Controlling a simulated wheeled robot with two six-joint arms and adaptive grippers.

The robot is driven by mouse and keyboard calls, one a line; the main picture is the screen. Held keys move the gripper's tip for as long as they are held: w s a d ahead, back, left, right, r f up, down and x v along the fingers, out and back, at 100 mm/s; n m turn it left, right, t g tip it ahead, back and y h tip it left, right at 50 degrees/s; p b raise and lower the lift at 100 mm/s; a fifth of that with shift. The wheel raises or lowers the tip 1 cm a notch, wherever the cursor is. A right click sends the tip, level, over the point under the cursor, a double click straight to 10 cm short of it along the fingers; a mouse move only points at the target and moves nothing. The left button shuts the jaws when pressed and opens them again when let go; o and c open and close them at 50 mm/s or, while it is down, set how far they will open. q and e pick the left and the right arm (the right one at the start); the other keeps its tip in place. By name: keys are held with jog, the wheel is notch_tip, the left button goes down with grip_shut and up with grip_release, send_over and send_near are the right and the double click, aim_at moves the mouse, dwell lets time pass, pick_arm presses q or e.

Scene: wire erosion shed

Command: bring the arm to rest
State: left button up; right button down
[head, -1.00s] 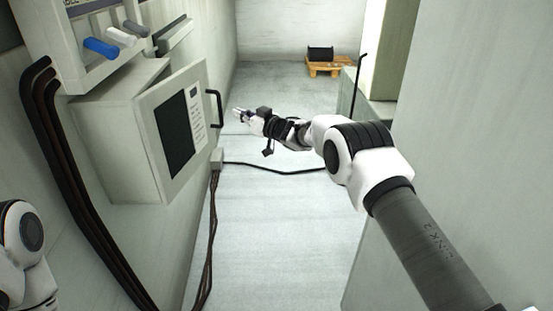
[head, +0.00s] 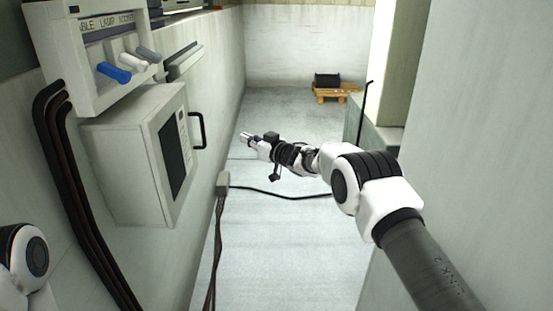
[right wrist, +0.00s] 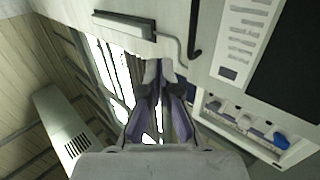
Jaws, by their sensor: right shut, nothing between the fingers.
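My right gripper (head: 243,136) is at the end of my right arm, which reaches forward over the aisle. It is shut and empty. In the head view it lies right of the wall cabinet (head: 125,170) and its black handle (head: 198,131), apart from both. The cabinet door (head: 170,150), with a dark window, looks shut or nearly so. In the right wrist view my fingers (right wrist: 158,72) meet at the tips, and the handle (right wrist: 195,35) shows above them to the right. Of my left arm only a white and black joint shows at lower left; its gripper is out of view.
A lever panel (head: 90,75) with blue, white and grey levers (head: 113,72) is above the cabinet. Dark cables run down the left wall. A black spool (head: 327,80) sits on a wooden pallet (head: 335,93) at the back. Pale walls close in on the right. The floor between is mostly open.

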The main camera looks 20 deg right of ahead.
jog(key=v, duration=1)
jog(key=s+a+f+m+g+h+p, duration=0.15)
jog(key=s+f, duration=0.25)
jog(key=f, duration=0.5)
jog(key=s+a+f+m+g+p, duration=0.1)
jog(key=s+f+g, duration=0.1)
jog(key=s+f, duration=0.45)
jog(key=s+f+m+g+h, duration=0.3)
jog(key=s+f, duration=0.9)
jog(key=f, duration=0.2)
jog(key=s+d+f+g+h, duration=0.1)
jog(key=s+d+g, duration=0.1)
jog(key=s, duration=0.8)
jog(key=s+d+f+m+g+h, duration=0.1)
jog(key=s+d+g+h, duration=0.1)
jog(key=s, duration=0.9)
jog(key=s+d+f+g+h+p, duration=0.1)
jog(key=s+g, duration=0.3)
jog(key=s, duration=0.7)
jog(key=shift+s+d+f+h, duration=0.15)
jog(key=shift+d+f+h, duration=0.15)
jog(key=shift+d+h, duration=0.2)
jog(key=shift+g, duration=0.25)
